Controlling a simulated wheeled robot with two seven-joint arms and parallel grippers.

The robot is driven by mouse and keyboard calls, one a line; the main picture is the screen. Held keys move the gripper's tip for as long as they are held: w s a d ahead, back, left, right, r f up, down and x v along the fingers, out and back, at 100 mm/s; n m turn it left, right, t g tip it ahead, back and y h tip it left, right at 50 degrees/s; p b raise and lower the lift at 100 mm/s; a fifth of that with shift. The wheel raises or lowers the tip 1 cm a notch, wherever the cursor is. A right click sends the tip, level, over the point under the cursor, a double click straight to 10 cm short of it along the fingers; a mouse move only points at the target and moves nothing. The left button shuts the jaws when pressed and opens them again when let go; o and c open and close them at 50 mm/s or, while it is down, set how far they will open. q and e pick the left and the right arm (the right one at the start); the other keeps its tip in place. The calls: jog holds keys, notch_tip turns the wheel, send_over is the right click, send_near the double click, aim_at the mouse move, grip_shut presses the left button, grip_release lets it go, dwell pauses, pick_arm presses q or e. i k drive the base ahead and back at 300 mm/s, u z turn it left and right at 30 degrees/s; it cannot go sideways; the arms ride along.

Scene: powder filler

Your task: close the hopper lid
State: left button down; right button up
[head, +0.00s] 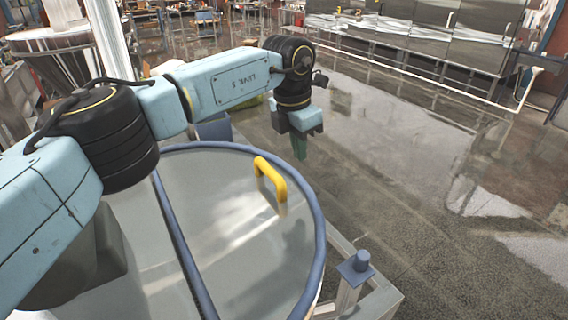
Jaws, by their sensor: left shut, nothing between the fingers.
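The hopper lid (225,240) is a round, shiny metal plate with a blue rim, in the lower middle of the head view. It seems to lie over the hopper, but I cannot tell whether it is fully down. A yellow handle (270,180) stands on its right part. A blue bar crosses the lid's left part. My left arm reaches in from the left over the lid. My left gripper (299,150) points down near the lid's far right rim, apart from the handle, shut and empty. My right gripper is not in view.
A pale frame (375,296) with a blue-capped post (355,268) stands at the lid's lower right. A large metal vessel (58,45) is at the upper left. The concrete floor on the right is clear. Grey cabinets (425,35) and a white rail line the back.

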aim_at(248, 229)
jog(key=u, duration=0.9)
jog(key=k, duration=0.15)
jog(key=z, duration=1.9)
jog(key=i, duration=0.65)
jog(key=u, duration=0.05)
